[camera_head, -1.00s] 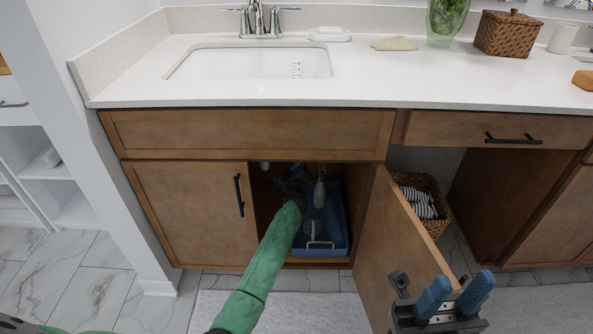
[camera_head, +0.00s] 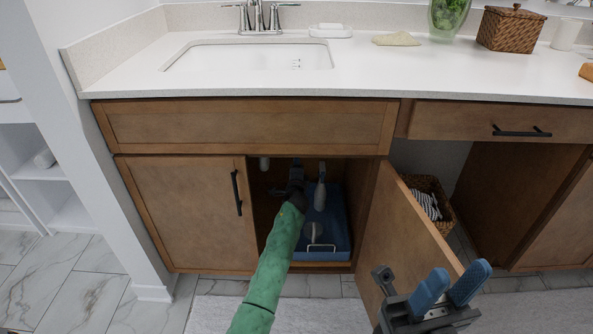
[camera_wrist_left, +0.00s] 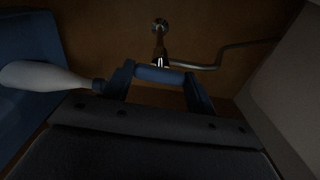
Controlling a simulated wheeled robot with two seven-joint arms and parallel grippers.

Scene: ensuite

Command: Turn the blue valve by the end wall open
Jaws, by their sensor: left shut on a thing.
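The blue valve handle (camera_wrist_left: 160,74) is a short blue bar on a metal fitting by the cabinet's back wall, seen in the left wrist view. My left gripper (camera_wrist_left: 160,88) has one blue finger at each end of the bar and is shut on it. In the head view my left arm reaches into the open cabinet under the sink, and the left gripper (camera_head: 296,178) is dark and partly hidden there. The valve cannot be made out in the head view. My right gripper (camera_head: 449,286) is open and empty in front of the open cabinet door.
A blue bin (camera_head: 337,235) with a white-handled item stands in the cabinet, beside my left arm. A white bottle (camera_wrist_left: 40,76) lies close to the left finger. A thin pipe (camera_wrist_left: 235,48) runs right from the valve. The open door (camera_head: 405,230) stands right of the opening.

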